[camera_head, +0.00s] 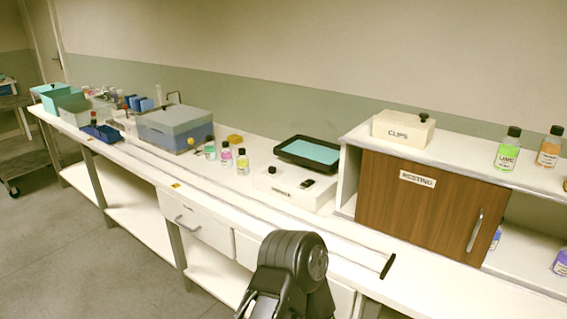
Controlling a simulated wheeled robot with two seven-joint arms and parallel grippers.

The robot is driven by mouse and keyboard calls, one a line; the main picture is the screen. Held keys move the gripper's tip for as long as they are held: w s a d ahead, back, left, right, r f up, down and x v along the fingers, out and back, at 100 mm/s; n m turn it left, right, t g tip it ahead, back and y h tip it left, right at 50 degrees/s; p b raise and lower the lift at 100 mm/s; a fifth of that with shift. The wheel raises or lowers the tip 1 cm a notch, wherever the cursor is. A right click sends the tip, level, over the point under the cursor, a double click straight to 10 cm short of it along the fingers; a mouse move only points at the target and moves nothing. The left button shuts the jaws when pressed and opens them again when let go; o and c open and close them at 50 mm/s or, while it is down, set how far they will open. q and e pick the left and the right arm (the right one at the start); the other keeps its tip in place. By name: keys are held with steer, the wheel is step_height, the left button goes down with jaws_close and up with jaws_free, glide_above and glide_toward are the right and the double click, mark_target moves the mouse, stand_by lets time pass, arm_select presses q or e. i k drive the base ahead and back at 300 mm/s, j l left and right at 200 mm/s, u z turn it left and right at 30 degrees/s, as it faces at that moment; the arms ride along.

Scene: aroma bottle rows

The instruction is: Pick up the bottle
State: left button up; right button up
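Several bottles with dark caps are in view. A green bottle (507,155) and an orange bottle (548,151) stand upright on the shelf top at the right. A purple bottle (561,263) and a partly hidden blue bottle (496,239) are in the space below. A black link of my arm shows at the bottom centre. No gripper fingers can be made out.
A wooden door (415,205) closes part of the shelf unit. A box marked CLIPS (403,130) sits on top. The bench's front strip is mostly clear.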

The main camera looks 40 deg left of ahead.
mark_target(242, 159)
steer(key=j+z, duration=0.3)
steer(key=j, duration=0.15)
steer(key=k+j+z, duration=0.1)
steer(key=j+z, duration=0.2)
steer(key=k+j+z, duration=0.15)
steer(key=j+z, duration=0.15)
steer(key=j, duration=0.25)
steer(key=k+j, duration=0.15)
steer(key=j, duration=0.3)
steer(key=k+j+z, duration=0.1)
steer(key=j, duration=0.3)
steer(key=k+j, duration=0.25)
steer(key=j, duration=0.15)
steer(key=k+j+z, duration=0.1)
steer(key=j, duration=0.35)
steer(key=k+j, duration=0.25)
steer(key=j, duration=0.15)
steer(key=k+j+z, duration=0.1)
steer(key=j, duration=0.3)
steer(key=k, duration=0.1)
